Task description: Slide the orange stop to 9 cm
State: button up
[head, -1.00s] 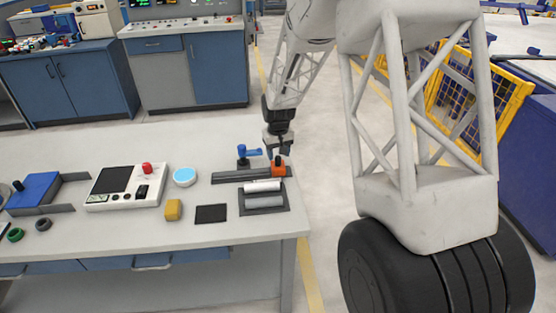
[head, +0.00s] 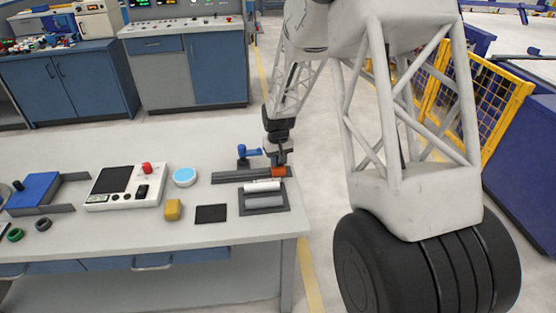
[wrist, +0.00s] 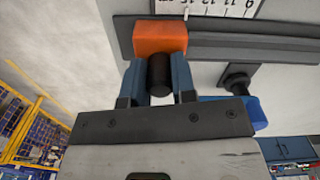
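The orange stop (wrist: 160,38) sits on a dark grey rail (wrist: 250,47), at the rail's right end in the head view (head: 279,171). A black knob (wrist: 159,74) sticks out from the stop. My gripper (wrist: 159,77) has its two blue fingers on either side of this knob, with no clear gap showing, so it looks shut on it. A white scale (wrist: 220,8) with black numbers lies along the rail. A white mark on the stop's side points near the high end of the visible numbers; part of the scale is cut off.
A blue-handled clamp (head: 247,151) stands just behind the rail, close to my gripper's side in the wrist view (wrist: 252,113).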

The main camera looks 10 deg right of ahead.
grip_shut()
jog(key=shift+a, duration=3.25)
jog(key=o, duration=0.8)
grip_release()
jog(key=shift+a, duration=0.1)
jog(key=shift+o, duration=0.2)
jog(key=shift+r, duration=0.2)
notch_tip(320, 180, up, 8)
jog(key=shift+f, duration=0.25)
